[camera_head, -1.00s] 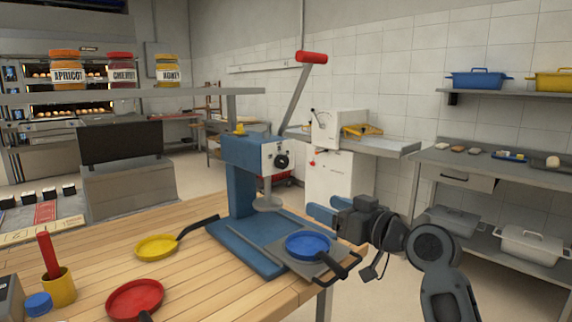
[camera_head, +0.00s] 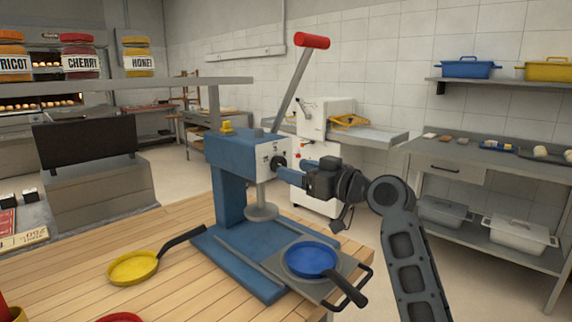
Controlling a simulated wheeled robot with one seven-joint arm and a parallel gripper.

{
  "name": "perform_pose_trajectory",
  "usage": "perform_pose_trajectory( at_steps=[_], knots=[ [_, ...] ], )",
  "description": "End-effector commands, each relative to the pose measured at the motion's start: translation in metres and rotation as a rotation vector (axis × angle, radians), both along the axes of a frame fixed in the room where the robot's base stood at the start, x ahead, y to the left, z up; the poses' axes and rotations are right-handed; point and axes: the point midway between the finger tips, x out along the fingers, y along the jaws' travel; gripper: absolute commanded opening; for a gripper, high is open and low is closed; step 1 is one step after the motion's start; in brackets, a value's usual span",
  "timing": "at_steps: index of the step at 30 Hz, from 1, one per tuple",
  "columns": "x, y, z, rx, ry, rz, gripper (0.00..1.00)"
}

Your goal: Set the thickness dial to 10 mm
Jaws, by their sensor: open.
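A blue press (camera_head: 228,178) stands on the wooden table with a pale face plate (camera_head: 265,154) on its head. A black round dial (camera_head: 278,162) sits on that plate; its markings are too small to read. My gripper (camera_head: 289,169) is open, its blue fingers pointing left at the dial from the right. The fingertips are at or very close to the dial; I cannot tell whether they touch it. The right side of the dial is partly hidden by the fingers.
The press has a red-handled lever (camera_head: 312,40) and a round plate (camera_head: 262,211) below its head. A blue pan (camera_head: 311,258) rests on a grey plate in front. A yellow pan (camera_head: 133,267) lies to the left. A white machine (camera_head: 326,125) stands behind.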

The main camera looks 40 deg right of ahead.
Motion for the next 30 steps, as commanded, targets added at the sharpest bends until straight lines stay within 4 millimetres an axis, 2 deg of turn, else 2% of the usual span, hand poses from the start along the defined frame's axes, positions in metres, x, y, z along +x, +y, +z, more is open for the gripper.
perform_pose_trajectory(
  at_steps=[3, 7, 18, 30],
  knots=[
    [0.018, 0.001, 0.002, -0.001, 0.001, 0.001, 0.67],
    [0.031, 0.001, 0.001, 0.0, 0.001, 0.0, 0.67],
    [0.037, 0.001, 0.0, 0.0, 0.0, -0.001, 0.67],
    [0.037, 0.001, 0.0, 0.0, 0.0, -0.001, 0.3]
  ],
)
